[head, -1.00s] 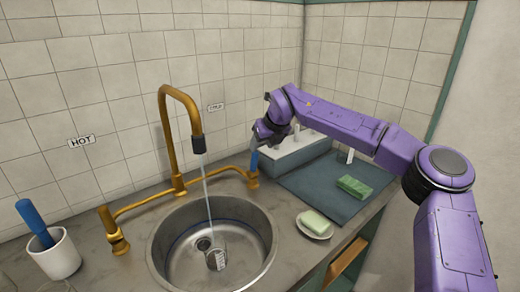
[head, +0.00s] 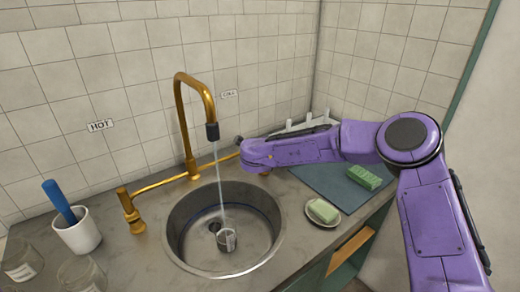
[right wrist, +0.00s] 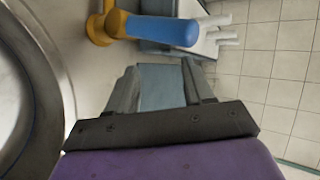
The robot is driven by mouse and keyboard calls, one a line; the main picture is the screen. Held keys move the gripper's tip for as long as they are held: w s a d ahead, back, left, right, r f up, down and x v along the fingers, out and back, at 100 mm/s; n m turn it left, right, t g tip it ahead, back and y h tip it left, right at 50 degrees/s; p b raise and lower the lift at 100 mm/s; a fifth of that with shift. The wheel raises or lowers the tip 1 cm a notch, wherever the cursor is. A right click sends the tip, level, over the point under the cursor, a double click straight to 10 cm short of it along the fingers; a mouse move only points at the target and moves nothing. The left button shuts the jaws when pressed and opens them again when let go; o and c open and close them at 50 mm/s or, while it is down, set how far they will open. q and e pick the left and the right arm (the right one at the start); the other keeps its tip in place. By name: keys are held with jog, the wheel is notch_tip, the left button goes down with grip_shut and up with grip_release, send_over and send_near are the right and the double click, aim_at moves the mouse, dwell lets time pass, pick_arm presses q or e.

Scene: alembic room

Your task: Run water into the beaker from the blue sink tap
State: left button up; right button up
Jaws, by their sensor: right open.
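The beaker (head: 228,240) is a small clear glass with white markings, standing in the round steel sink (head: 181,240). A thin water stream (head: 220,182) runs from the black nozzle of the brass spout (head: 181,108) down to the beaker's mouth. Its fill level is too small to tell. In the right wrist view the blue tap handle (right wrist: 162,29) lies just beyond the fingertips of my right gripper (right wrist: 158,75). The gripper is open, with nothing between its fingers. In the head view my arm hides the blue handle and the gripper. My left gripper is not in view.
The hot tap (head: 130,212) is at the left of the sink. A white cup (head: 80,234) with a blue-handled tool and two glass beakers (head: 82,274) stand at far left. A soap dish (head: 322,213) and a green sponge (head: 364,177) are at right.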

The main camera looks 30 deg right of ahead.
pick_arm(q)
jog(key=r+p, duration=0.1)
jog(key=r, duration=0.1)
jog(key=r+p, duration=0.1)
jog(key=p, duration=0.1)
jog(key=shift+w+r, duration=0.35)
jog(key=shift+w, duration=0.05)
pick_arm(e)
jog(key=w+n+t+y, duration=0.2)
jog(key=n+t, duration=0.1)
jog(key=n, duration=0.6)
jog(key=w+n+t+y, duration=0.2)
jog(key=n+t+y, duration=0.1)
jog(key=n, duration=0.6)
jog(key=w+n+t+y, duration=0.3)
jog(key=n+t, duration=0.1)
jog(key=n, duration=0.5)
jog(key=shift+d+n, duration=0.1)
jog(key=shift+n, duration=0.3)
jog(key=shift+w, duration=0.1)
